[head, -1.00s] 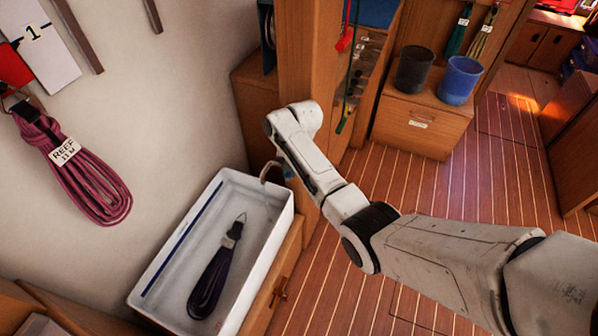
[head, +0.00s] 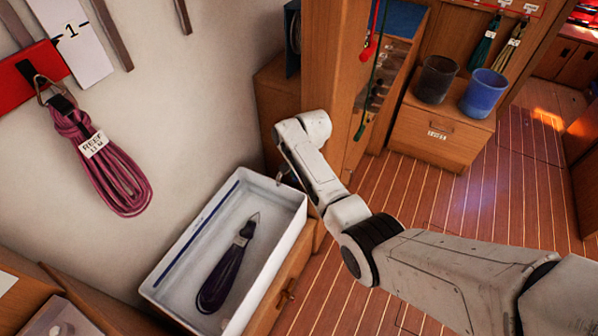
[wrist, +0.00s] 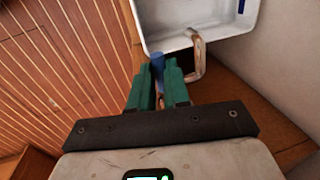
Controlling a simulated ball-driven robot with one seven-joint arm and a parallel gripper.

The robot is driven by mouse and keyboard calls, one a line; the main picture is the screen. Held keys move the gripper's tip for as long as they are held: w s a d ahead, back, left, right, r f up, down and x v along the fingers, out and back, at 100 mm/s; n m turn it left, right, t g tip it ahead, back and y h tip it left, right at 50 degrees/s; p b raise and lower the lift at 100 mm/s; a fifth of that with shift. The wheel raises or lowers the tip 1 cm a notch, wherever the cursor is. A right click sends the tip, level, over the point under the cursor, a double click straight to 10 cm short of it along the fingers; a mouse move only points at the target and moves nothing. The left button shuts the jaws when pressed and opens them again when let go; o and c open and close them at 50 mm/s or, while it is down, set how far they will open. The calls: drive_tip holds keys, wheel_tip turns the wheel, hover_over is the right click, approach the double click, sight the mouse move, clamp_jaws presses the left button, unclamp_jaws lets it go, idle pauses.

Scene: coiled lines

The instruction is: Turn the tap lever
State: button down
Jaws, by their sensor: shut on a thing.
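The tap's bent copper spout (wrist: 197,57) shows in the wrist view, curving over the rim of the white basin (wrist: 155,40). The blue tap lever (wrist: 157,62) stands left of the spout, between the green fingers of my gripper (wrist: 157,74). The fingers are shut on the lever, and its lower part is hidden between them. In the head view, my arm's end is beside the basin's far right corner (head: 297,196). My gripper and the lever are hidden behind the arm there.
A dark coiled line (head: 225,268) lies in the basin. A purple coiled line (head: 100,165) hangs on the wall at left. A wooden post (head: 335,70) stands close behind my arm. Dark and blue pots (head: 484,95) stand on a cabinet. The plank floor (head: 430,205) at right is clear.

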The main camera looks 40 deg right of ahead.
drive_tip(key=c, duration=1.1)
unclamp_jaws()
wheel_tip(320, 180, up, 11)
drive_tip(key=s, duration=0.2)
drive_tip(key=shift+d+f, duration=0.2)
drive_tip(key=shift+d, duration=0.15)
